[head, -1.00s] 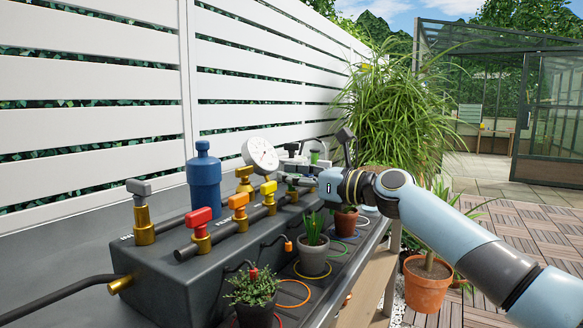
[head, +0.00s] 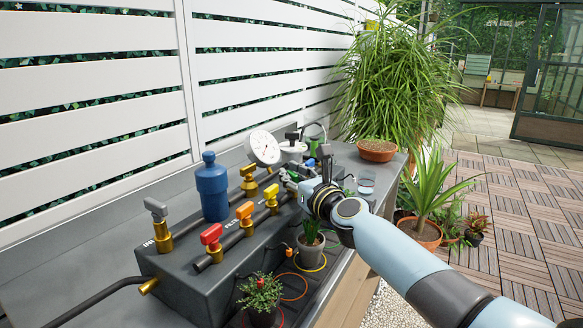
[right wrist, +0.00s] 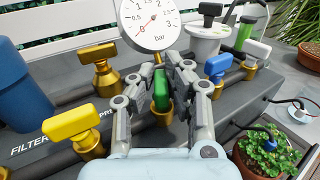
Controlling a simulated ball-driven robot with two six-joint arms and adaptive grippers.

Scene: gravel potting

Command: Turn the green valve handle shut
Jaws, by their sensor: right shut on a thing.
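The green valve handle (right wrist: 161,85) sits on top of a brass valve stem (right wrist: 160,105) in the right wrist view, narrow side toward the camera. My right gripper (right wrist: 163,76) is shut on it, with one finger on each side. In the head view my right gripper (head: 291,181) reaches the far end of the valve block, and the handle is mostly hidden there by the gripper. My left gripper is in neither view.
Yellow (right wrist: 72,123) and blue (right wrist: 218,65) valve handles flank the gripper. A pressure gauge (right wrist: 149,22) stands close behind it. A potted plant (right wrist: 267,148) is at the right. Red (head: 211,235) and orange (head: 244,210) handles are farther along the dark block (head: 185,285).

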